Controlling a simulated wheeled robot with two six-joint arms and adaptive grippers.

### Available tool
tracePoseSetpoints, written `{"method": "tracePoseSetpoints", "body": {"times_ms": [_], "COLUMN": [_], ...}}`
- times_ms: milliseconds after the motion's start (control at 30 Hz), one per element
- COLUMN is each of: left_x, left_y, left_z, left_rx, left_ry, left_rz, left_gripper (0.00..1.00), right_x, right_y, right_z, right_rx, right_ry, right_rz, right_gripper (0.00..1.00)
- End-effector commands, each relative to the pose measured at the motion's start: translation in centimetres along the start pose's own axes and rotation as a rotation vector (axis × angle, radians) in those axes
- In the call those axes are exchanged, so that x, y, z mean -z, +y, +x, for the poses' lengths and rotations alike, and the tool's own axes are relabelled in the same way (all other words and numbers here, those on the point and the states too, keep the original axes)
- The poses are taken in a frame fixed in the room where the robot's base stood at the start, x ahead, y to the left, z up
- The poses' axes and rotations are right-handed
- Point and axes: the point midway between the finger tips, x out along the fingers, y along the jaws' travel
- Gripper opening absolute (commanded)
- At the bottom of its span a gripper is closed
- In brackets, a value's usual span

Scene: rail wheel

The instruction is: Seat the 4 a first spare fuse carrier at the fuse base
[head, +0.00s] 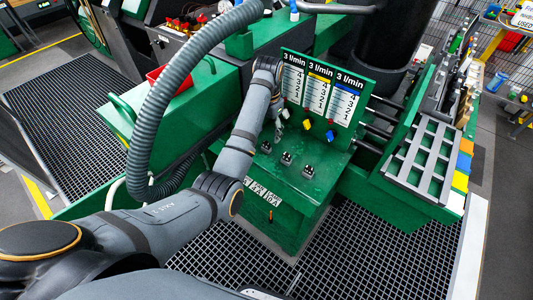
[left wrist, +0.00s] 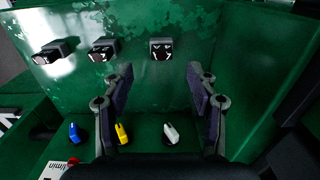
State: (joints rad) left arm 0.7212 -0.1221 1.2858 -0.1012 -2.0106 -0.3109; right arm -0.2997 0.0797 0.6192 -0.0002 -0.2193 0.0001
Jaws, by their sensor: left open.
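Three small dark blocks with bright metal tops stand in a row on the green shelf: a left one (head: 266,147), a middle one (head: 286,158) and a right one (head: 308,171). In the left wrist view they show along the top (left wrist: 161,49). I cannot tell which is the fuse base, and I cannot make out a fuse carrier. My left gripper (head: 278,124) hangs above the shelf, near the panel's left side. In the left wrist view its fingers (left wrist: 160,82) are spread with nothing between them. My right gripper is not in view.
Behind the shelf stands a panel with three "3 l/min" scales (head: 317,88). White, yellow (head: 306,124) and blue (head: 329,135) knobs stick out below them. A grey compartment tray (head: 425,155) is at the right. A red bin (head: 165,76) is at the left.

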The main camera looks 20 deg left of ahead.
Motion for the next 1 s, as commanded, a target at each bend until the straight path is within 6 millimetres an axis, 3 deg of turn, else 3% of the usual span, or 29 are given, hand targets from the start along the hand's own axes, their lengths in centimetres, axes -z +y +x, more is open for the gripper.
{"method": "tracePoseSetpoints", "body": {"times_ms": [167, 400, 467, 733, 1000], "left_x": [0.0, -0.6, -0.7, -0.6, -0.6], "left_y": [0.0, -0.2, -0.2, -0.2, -0.2], "left_z": [0.6, 4.4, 4.6, 5.5, 5.5], "left_rx": [0.001, 0.001, -0.001, 0.001, 0.001], "left_ry": [0.002, 0.001, -0.002, 0.002, 0.002], "left_rz": [0.0, 0.0, 0.0, -0.001, -0.001], "left_gripper": [0.58, 0.58, 0.58, 0.58, 0.22], "right_x": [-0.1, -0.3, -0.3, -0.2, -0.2], "right_y": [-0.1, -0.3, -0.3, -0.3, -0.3], "right_z": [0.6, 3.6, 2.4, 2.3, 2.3], "right_rx": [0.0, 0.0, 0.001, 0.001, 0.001], "right_ry": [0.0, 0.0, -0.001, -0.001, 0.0], "right_rz": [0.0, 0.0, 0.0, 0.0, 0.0], "right_gripper": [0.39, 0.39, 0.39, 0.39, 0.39]}}
